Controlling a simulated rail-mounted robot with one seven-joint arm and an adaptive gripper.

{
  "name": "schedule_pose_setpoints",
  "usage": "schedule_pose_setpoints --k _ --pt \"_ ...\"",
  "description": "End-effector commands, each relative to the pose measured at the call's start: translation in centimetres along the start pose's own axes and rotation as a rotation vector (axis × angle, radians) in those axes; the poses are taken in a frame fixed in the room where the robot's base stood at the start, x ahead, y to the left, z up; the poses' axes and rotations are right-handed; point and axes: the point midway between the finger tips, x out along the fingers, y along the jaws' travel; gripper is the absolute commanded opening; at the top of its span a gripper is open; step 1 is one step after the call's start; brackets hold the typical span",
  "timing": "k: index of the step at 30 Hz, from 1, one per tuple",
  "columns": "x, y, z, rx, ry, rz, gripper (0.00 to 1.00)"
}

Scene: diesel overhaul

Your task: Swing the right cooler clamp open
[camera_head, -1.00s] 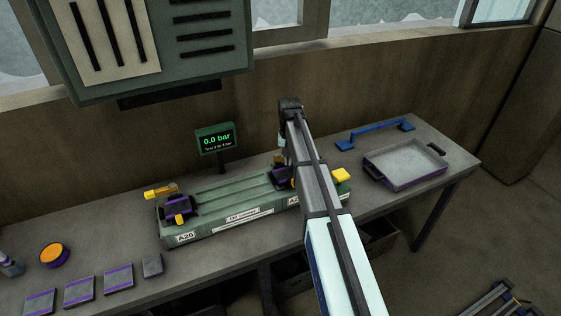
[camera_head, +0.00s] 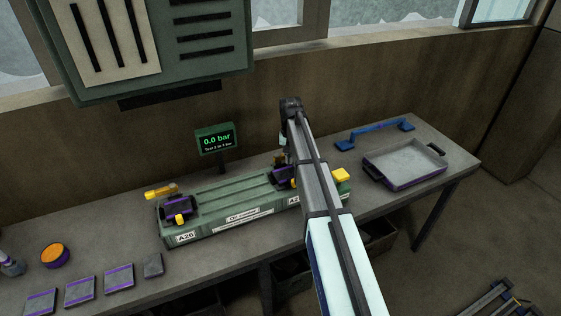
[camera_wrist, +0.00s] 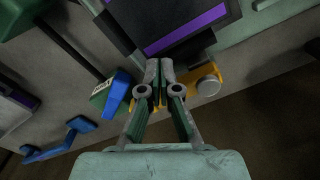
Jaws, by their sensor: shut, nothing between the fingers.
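The green oil cooler (camera_head: 232,204) lies on the workbench with a dark and purple clamp at each end. The left clamp (camera_head: 178,207) is in plain view. The right clamp (camera_head: 282,175) is partly hidden behind my arm in the head view. In the wrist view, a dark block with a purple stripe (camera_wrist: 188,27) is ahead of my gripper. A yellow lever with a round grey knob (camera_wrist: 208,86) is close beside the fingertips, on their right. My gripper (camera_wrist: 158,72) is shut and empty; I cannot tell whether it touches the lever. In the head view my arm hides the fingers.
A yellow piece (camera_head: 341,175) shows right of my arm. A gauge reading 0.0 bar (camera_head: 216,140) stands behind the cooler. A blue handle (camera_head: 375,133) and a grey tray (camera_head: 437,151) are at the bench's right. An orange-topped round part (camera_head: 54,254) and several plates are at left.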

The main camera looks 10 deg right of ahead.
Motion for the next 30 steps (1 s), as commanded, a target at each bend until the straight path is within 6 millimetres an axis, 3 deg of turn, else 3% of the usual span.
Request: schedule_pose_setpoints --k 8,30 --pt "-1.0 -0.1 0.2 0.0 0.001 0.0 0.0" --pt "-7.7 0.0 0.2 0.0 0.001 0.0 0.0"
